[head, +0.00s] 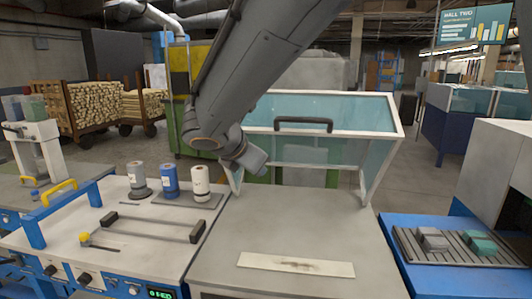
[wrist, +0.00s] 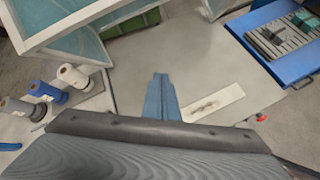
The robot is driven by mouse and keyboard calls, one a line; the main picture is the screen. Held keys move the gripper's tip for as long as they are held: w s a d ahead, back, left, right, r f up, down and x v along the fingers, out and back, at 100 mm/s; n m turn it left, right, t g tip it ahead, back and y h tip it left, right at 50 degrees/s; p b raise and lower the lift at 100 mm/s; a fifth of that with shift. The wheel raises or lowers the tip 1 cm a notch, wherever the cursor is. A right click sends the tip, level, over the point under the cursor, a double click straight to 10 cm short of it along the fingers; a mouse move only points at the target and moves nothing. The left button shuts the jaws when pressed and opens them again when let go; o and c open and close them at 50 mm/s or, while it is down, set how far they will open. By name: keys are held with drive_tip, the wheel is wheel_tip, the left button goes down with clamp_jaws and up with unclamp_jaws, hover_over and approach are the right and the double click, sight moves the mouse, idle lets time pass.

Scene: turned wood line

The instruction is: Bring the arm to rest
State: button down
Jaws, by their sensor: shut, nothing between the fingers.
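My arm comes down from the top of the head view and bends at a joint left of the clear guard. My gripper shows in the wrist view (wrist: 160,78) as two blue fingers closed together, with nothing between them. It hangs over the grey worktop (head: 225,262), apart from the pale strip (wrist: 212,104), which lies flat to its right. The strip also shows in the head view (head: 295,264), with a dark smudge along its middle. In the head view the fingers cannot be made out.
A white-framed clear guard (head: 340,112) with a dark handle stands behind the worktop. Several spools, one of them blue (head: 169,182), stand on the left bench. A blue table (head: 395,225) with a ribbed tray (head: 425,258) of blocks is at right. The front worktop is mostly clear.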

drive_tip(key=s+d+f+m+g+y, duration=0.1)
drive_tip(key=s+d+f+m+g, duration=0.3)
drive_tip(key=s+d+f+m, duration=0.5)
drive_tip(key=s+d+f+m+g+y, duration=0.2)
drive_tip(key=s+d+f+m+g, duration=0.2)
drive_tip(key=s+d+f+m, duration=0.6)
drive_tip(key=s+d+m, duration=0.1)
drive_tip(key=d+m, duration=0.3)
drive_tip(key=m, duration=0.4)
drive_tip(key=shift+s+d+f+y, duration=0.2)
drive_tip(key=shift+s+f+y, duration=0.1)
drive_tip(key=shift+s, duration=0.05)
drive_tip(key=shift+d, duration=0.1)
idle(0.9)
